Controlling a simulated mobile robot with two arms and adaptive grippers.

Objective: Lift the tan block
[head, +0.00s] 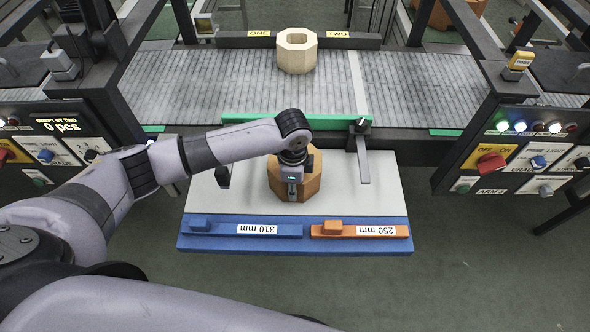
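An orange-brown octagonal block (313,176) rests on the pale plate of the work table. My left gripper (292,190) points down over it and hides its middle. I cannot tell whether the fingers touch it or how far apart they are. A paler, cream-tan octagonal block (296,53) with a hole in its top sits at the back on the grey conveyor, between the signs ONE and TWO. It is clear of the gripper. My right gripper is not in view.
The work table (378,200) has a blue front ledge with a blue 310 mm bar (220,229) and an orange 250 mm bar (385,231). A green strip (240,118) and a dark-topped metal arm (362,150) stand behind the block. Control panels (520,150) flank both sides.

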